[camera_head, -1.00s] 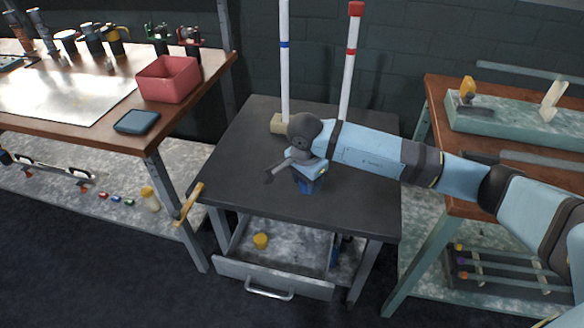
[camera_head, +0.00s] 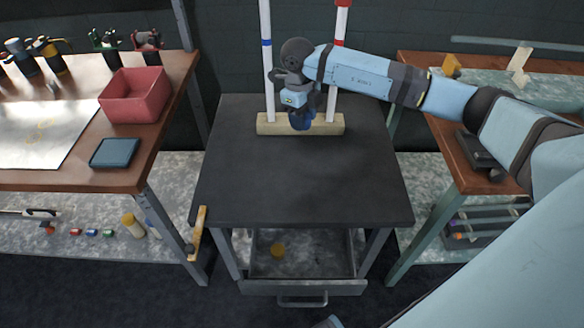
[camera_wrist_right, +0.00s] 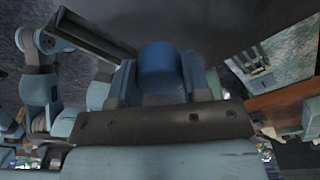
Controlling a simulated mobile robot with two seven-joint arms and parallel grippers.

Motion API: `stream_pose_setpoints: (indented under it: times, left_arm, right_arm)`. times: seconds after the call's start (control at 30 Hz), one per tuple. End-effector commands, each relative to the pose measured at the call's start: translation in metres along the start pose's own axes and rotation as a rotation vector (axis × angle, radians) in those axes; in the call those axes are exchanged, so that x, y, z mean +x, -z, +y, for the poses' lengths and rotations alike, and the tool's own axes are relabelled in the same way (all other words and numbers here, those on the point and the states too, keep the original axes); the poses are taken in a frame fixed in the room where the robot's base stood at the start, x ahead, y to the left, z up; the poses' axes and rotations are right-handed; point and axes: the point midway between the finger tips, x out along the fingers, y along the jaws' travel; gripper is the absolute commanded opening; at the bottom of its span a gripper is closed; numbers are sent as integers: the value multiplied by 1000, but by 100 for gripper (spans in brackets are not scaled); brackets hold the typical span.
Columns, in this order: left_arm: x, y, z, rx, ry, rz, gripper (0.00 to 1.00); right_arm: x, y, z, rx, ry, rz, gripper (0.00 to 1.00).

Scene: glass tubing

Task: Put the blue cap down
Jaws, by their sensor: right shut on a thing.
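The blue cap (camera_wrist_right: 160,68) sits between the two fingers of my right gripper (camera_wrist_right: 158,85) in the right wrist view. In the head view my right gripper (camera_head: 303,104) is shut on the blue cap (camera_head: 301,121), pointing down over the back of the dark table (camera_head: 300,185). The arm hides part of the red-banded tube. I cannot tell if the cap touches anything. My left gripper is not in view.
The front and middle of the dark table are clear. Below it a drawer (camera_head: 303,288) stands open with a yellow cap (camera_head: 278,250) inside. A workbench on the left holds a red bin (camera_head: 135,95) and a dark tray (camera_head: 115,152). Another table stands on the right.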

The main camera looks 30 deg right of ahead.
Motion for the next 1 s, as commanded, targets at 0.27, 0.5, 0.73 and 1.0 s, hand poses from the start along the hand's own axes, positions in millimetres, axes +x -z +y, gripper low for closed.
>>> stream_pose_setpoints:
  times: [0.27, 0.5, 0.73, 1.0]
  left_arm:
    - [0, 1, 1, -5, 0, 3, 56]
    - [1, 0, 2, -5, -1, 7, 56]
    - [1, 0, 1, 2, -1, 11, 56]
    - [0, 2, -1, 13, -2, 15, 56]
  right_arm:
    - [24, -1, -4, 58, -5, 6, 21]
    - [89, -9, -3, 55, -5, 6, 21]
    - [140, -15, -4, 54, -5, 4, 21]
    - [161, -18, -4, 54, -4, 3, 21]
